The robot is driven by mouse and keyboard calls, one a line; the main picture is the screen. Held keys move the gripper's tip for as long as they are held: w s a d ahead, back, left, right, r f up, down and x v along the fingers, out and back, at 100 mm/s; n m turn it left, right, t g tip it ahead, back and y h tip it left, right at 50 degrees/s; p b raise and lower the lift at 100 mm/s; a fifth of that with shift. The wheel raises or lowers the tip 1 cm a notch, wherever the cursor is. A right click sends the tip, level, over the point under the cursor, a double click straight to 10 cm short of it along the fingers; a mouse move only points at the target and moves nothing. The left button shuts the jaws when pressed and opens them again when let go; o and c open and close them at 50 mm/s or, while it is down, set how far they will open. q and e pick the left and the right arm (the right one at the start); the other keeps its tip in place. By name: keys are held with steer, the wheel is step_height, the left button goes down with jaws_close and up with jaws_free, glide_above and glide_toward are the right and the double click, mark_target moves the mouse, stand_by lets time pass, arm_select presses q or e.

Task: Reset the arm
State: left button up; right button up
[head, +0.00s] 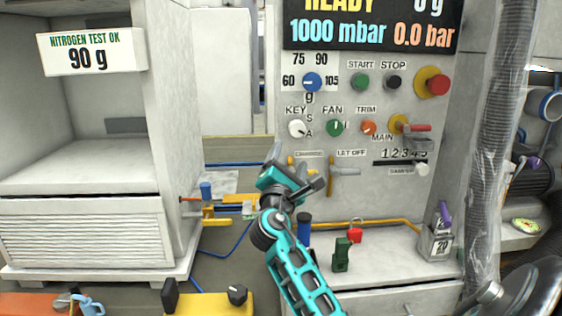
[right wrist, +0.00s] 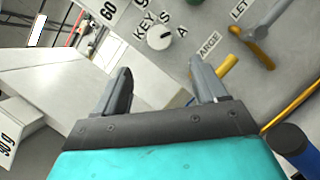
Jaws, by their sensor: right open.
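My right arm (head: 295,265) rises from the bottom middle of the head view. Its teal right gripper (head: 290,163) is in front of the lower part of the control panel (head: 345,155). In the right wrist view the right gripper (right wrist: 160,72) has its two grey fingers apart, with nothing between them. A yellow handle (right wrist: 228,66) shows just beyond the right finger in that view; I cannot tell whether they touch. My left gripper is not in the head view.
A white cabinet (head: 85,235) stands at the left. A ribbed hose (head: 497,140) hangs at the right. Yellow pipes run below the panel.

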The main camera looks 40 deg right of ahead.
steer(key=s+a+f+m+t+y+p, duration=0.1)
steer(key=s+a+f+m+y+p, duration=0.1)
steer(key=a+f+y, duration=0.7)
steer(key=s+a+f+m+y+p, duration=0.25)
steer(key=a+f, duration=0.35)
steer(key=f, duration=0.6)
arm_select(q)
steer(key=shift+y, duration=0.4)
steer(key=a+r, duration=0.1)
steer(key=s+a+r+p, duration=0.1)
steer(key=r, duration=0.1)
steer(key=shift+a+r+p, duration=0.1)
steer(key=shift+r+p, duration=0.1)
steer(key=shift+p, duration=0.1)
arm_select(e)
steer(key=s+a+f+m+g+y, duration=0.1)
steer(key=s+a+f+m+y, duration=0.3)
steer(key=s+a, duration=0.3)
steer(key=s+a+f+m+g+y, duration=0.1)
steer(key=s+a+f+m+y, duration=0.2)
steer(key=s+a+f+m, duration=0.2)
steer(key=s+a, duration=0.1)
steer(key=s, duration=0.2)
steer(key=shift+s+a+f+g+y, duration=0.15)
steer(key=shift+s+a+g+y, duration=0.15)
steer(key=shift+s+a+y, duration=0.1)
